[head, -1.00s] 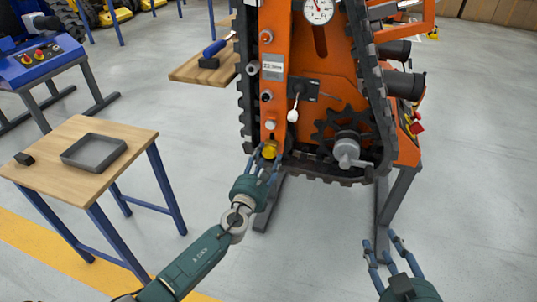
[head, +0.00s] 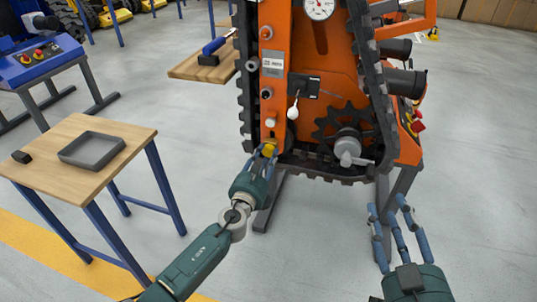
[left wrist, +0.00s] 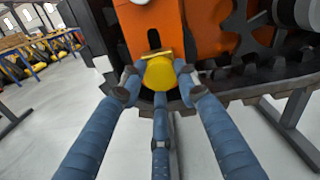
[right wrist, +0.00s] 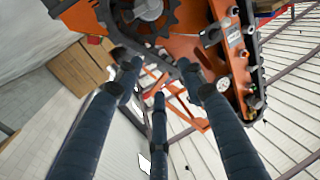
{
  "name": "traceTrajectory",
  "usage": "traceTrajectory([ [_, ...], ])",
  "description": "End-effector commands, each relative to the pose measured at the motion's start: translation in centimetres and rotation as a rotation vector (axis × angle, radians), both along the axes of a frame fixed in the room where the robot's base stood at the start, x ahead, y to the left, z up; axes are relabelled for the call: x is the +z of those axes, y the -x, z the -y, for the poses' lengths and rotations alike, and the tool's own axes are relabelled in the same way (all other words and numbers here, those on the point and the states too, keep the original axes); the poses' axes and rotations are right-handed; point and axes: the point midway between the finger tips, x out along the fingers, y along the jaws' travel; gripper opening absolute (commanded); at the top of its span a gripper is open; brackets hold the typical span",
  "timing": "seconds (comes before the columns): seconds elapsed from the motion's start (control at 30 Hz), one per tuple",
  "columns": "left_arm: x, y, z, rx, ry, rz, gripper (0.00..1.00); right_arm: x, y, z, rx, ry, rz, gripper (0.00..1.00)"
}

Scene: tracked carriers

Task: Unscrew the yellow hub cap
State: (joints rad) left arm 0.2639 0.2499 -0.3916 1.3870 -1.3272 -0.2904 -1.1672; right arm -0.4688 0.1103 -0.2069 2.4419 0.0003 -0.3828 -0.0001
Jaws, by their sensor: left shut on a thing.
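The yellow hub cap (head: 269,150) is at the lower end of the orange track carrier (head: 273,105), inside the black track loop. It also shows in the left wrist view (left wrist: 159,74), between my fingers. My left gripper (head: 264,155) is shut on the hub cap, with fingertips on both sides of it and a third finger below. The thread behind the cap is hidden. My right gripper (head: 396,207) is open and empty, low at the right, apart from the carrier; its spread fingers also show in the right wrist view (right wrist: 160,80).
The black track (head: 330,172) and a grey sprocket hub (head: 348,148) are close right of the cap. Floor at the right is free.

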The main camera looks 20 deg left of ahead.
Motion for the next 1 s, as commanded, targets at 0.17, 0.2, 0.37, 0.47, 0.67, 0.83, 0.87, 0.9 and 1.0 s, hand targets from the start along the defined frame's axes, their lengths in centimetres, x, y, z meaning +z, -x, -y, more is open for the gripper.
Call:
traceTrajectory([
  [0.17,-0.4,0.0,0.0,0.001,0.322,-0.011,0.13,5.9,0.6,-0.6,0.016,-0.072,0.271,0.40],
  [0.2,-0.3,0.0,0.0,0.001,0.388,-0.013,0.13,7.0,0.9,-0.7,0.019,-0.084,0.316,0.40],
  [0.37,-0.1,0.0,0.0,-0.001,0.536,-0.020,0.13,9.2,1.7,-0.7,0.024,-0.109,0.406,0.40],
  [0.47,-0.1,0.0,0.0,0.000,0.539,-0.020,0.13,9.3,1.8,-0.7,0.024,-0.109,0.408,0.40],
  [0.67,-0.2,0.0,0.0,0.000,0.586,-0.021,0.13,9.6,2.0,-0.7,0.025,-0.116,0.429,0.40],
  [0.83,-0.1,0.0,0.0,0.002,1.056,-0.035,0.13,12.2,3.5,-0.6,0.032,-0.153,0.559,0.40],
  [0.87,0.0,0.0,0.1,0.001,1.140,-0.038,0.13,12.3,3.5,-0.6,0.032,-0.151,0.558,0.40],
  [0.9,0.0,0.0,0.0,0.002,1.233,-0.043,0.13,12.1,3.3,-0.6,0.031,-0.148,0.545,0.40],
  [1.0,0.0,0.0,0.0,0.001,1.371,-0.048,0.13,11.4,2.8,-0.7,0.030,-0.137,0.507,0.40],
])
